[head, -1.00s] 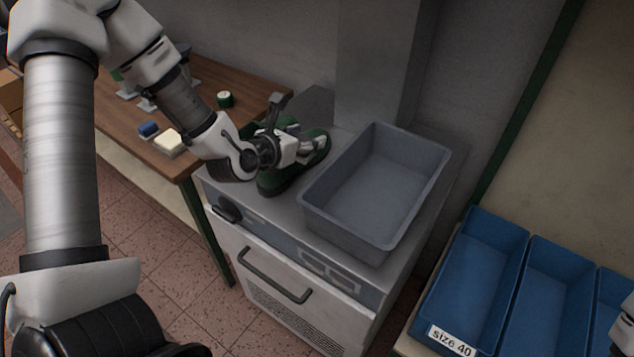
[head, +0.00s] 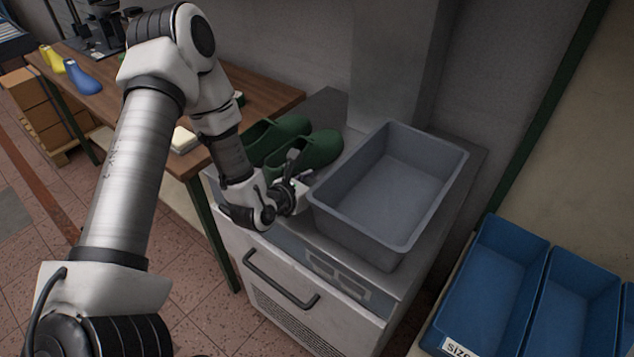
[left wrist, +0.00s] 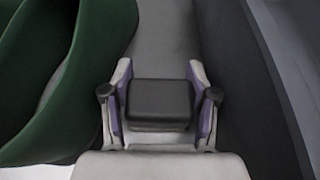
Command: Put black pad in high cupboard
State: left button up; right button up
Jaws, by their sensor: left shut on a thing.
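My left gripper (head: 304,184) is low over the metal top of the cabinet, between the green shoes and the grey tray. In the left wrist view, my left gripper (left wrist: 160,92) is shut on a small black pad (left wrist: 160,106), one finger on each side. In the head view the pad cannot be made out. No high cupboard can be seen in these views. My right gripper is not in view.
The green clogs (head: 318,150) stand just behind the gripper. The grey tray (head: 459,160), empty, is close on its right. The cabinet (head: 330,322) has a door handle in front. Blue bins (head: 495,285) are at right; a wooden table (head: 270,92) is at left.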

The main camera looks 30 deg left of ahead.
pick_arm(q)
jog(key=shift+s+f, duration=0.15)
jog(key=shift+s, duration=0.05)
jog(key=o, duration=0.9)
jog(key=shift+w, duration=0.15)
